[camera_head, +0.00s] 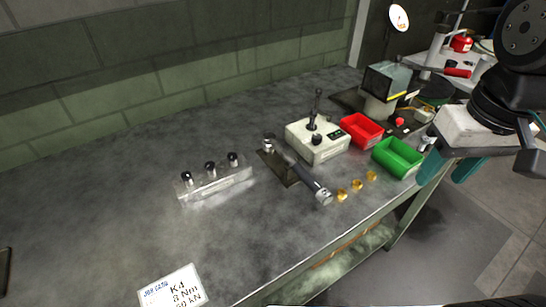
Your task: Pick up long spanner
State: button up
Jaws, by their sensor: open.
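A long grey tool, which looks like the long spanner (298,172), lies slantwise on the workbench (110,225) near the middle of the view. Its far end is beside the white control box, and its near end is close to the bench's front edge. A dark flat plate (279,167) lies under or beside it; I cannot tell which. My gripper (446,175) is at the right, beyond the bench's front edge and well apart from the spanner. Its teal fingers are spread and nothing shows between them.
A white box with a lever (318,142), a red bin (361,130) and a green bin (397,157) stand right of the spanner. Several brass pieces (357,185) lie near its near end. A clear block with black-topped pins (215,184) stands left. A card (172,288) lies in front.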

jog(key=w+a+f+n, duration=0.2)
jog(key=w+a, duration=0.3)
jog(key=w, duration=0.1)
jog(key=n+g+y, duration=0.1)
jog(key=n+g, duration=0.1)
jog(key=n, duration=0.2)
send_over(303, 169)
jog(key=f, duration=0.9)
jog(key=shift+s+d+f, duration=0.25)
jog(key=shift+d, duration=0.15)
jog(key=f, duration=0.6)
jog(key=shift+w+a+f, duration=0.15)
jog(key=shift+w+a, duration=0.1)
jog(key=shift+a, duration=0.15)
jog(key=shift+a+f, duration=0.1)
jog(key=shift+f, duration=0.55)
grip_shut()
